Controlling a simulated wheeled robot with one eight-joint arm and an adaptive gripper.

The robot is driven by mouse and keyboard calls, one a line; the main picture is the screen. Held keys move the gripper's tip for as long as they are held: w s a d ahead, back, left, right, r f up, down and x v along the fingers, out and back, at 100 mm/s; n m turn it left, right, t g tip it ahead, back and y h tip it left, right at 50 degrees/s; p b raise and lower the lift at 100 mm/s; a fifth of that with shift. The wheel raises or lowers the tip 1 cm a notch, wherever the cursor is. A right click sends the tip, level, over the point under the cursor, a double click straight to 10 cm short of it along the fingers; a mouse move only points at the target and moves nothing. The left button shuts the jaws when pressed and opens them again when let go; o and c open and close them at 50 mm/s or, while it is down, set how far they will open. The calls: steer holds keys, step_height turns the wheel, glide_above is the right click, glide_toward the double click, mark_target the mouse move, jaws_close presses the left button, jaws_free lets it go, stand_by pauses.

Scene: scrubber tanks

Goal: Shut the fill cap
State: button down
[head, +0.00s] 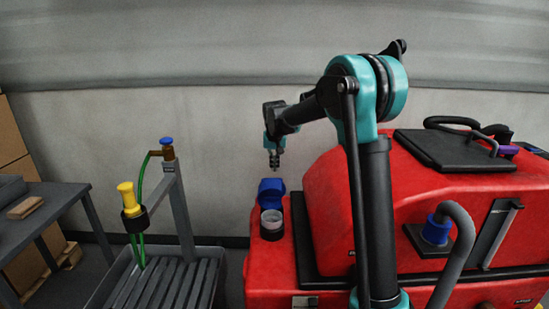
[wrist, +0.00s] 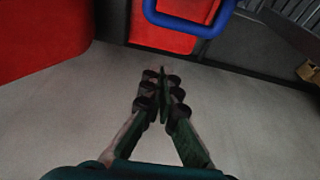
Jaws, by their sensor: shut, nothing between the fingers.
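The blue fill cap (head: 271,189) stands raised at the back of the fill neck (head: 272,222), on the left end of the red scrubber tank (head: 325,190). The neck's round mouth is uncovered and looks pale inside. My gripper (head: 275,165) points down above the raised cap, with a small gap between them in the head view. In the wrist view my gripper (wrist: 162,80) is shut and empty, its fingertips together. A blue curved loop (wrist: 190,28) crosses the top of the wrist view in front of red; I cannot tell whether it is part of the cap.
A black lid with a handle (head: 455,150) and a grey hose with a blue collar (head: 437,230) are on the tank, right of my arm. A grey slatted tray (head: 170,285) with a post and yellow-topped nozzle (head: 128,197) stands left. A table (head: 45,205) is farther left.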

mark_target(272, 192)
steer(key=shift+s+f, duration=0.25)
steer(key=shift+s, duration=0.35)
steer(key=shift+s+f, duration=0.25)
steer(key=shift+s, duration=0.35)
steer(key=shift+s+f, duration=0.25)
steer(key=shift+s, duration=0.35)
